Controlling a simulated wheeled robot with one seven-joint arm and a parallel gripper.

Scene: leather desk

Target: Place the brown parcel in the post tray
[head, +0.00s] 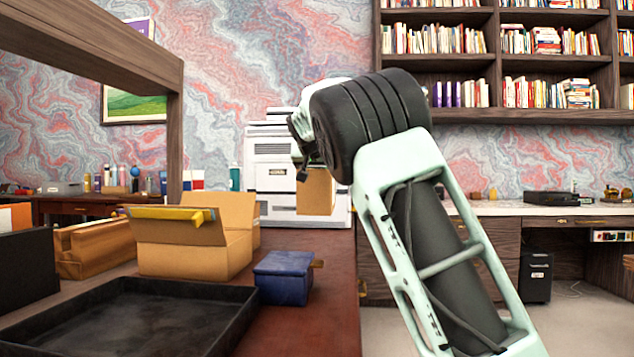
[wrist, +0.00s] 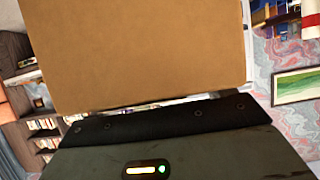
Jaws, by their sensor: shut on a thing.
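The brown parcel (head: 316,192) is a plain box-shaped block held up in the air, above and beyond the desk's right edge. My gripper (head: 304,165) is shut on it, with the parcel hanging below the black wrist; the fingertips are mostly hidden. In the wrist view the parcel (wrist: 145,50) fills the upper middle, directly ahead of the gripper body. The post tray, seen as a black shallow tray (head: 240,318), lies on the desk at the lower left, apart from the parcel. Its visible floor is empty; its near part is cut off by the frame.
A blue box (head: 284,278) sits just right of the tray's far corner. Behind the tray stand an open cardboard box (head: 190,262) with a yellow item (head: 170,214) on its flap, and a wooden box (head: 98,248). A black box (head: 28,270) is at far left.

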